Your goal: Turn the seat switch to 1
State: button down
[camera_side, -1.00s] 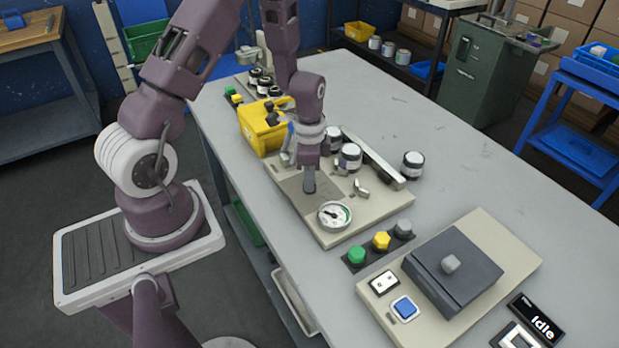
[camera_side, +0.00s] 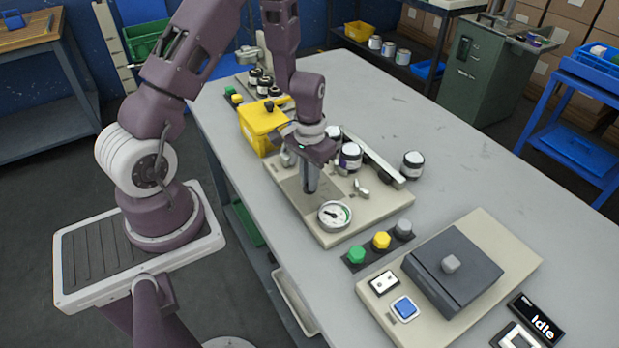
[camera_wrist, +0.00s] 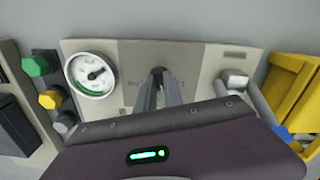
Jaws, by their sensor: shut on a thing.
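My gripper (camera_side: 310,188) points down at the beige panel (camera_side: 349,228), just behind the round gauge (camera_side: 334,215). In the wrist view, the fingers of my gripper (camera_wrist: 158,74) are close together at the panel, between partly covered dark lettering. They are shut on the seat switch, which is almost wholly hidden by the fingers. Its setting cannot be read. The gauge (camera_wrist: 91,74) shows to the left of the fingers, with a black needle and a green band.
Green, yellow and grey buttons (camera_side: 381,241) stand in front of the panel. A dark box (camera_side: 453,268) lies front right, near an "Idle" display (camera_side: 537,318).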

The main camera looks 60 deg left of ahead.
jog(key=n, duration=1)
jog(key=shift+n, duration=0.5)
dwell(0.3)
jog(key=c, duration=1.5)
grip_release()
jog(key=shift+o, duration=0.2)
jog(key=shift+r, duration=0.1)
notch_tip(320, 180, up, 7)
